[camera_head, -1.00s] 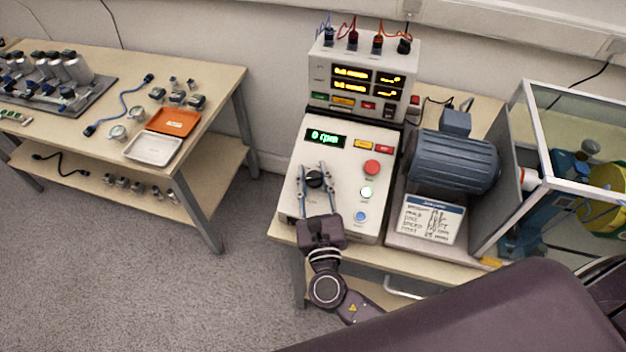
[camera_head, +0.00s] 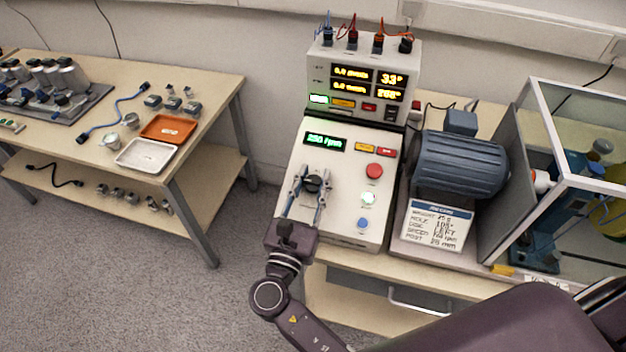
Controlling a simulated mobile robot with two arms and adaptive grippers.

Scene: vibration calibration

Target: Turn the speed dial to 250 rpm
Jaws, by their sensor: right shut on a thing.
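The black speed dial (camera_head: 313,183) sits on the sloped face of the white control box (camera_head: 340,225). My right gripper (camera_head: 311,186) has its two fingers on either side of the dial and is shut on it, with the wrist turned and tilted to the lower left. The green display (camera_head: 325,141) above the dial appears to read 250 rpm, though the digits are slightly blurred. My left gripper is not in view.
A red button (camera_head: 374,170), a white button and a blue button line the panel's right side. A motor (camera_head: 458,165) and a card (camera_head: 437,222) stand to the right, beside a glass-walled enclosure (camera_head: 560,180). A table (camera_head: 215,125) with trays stands left.

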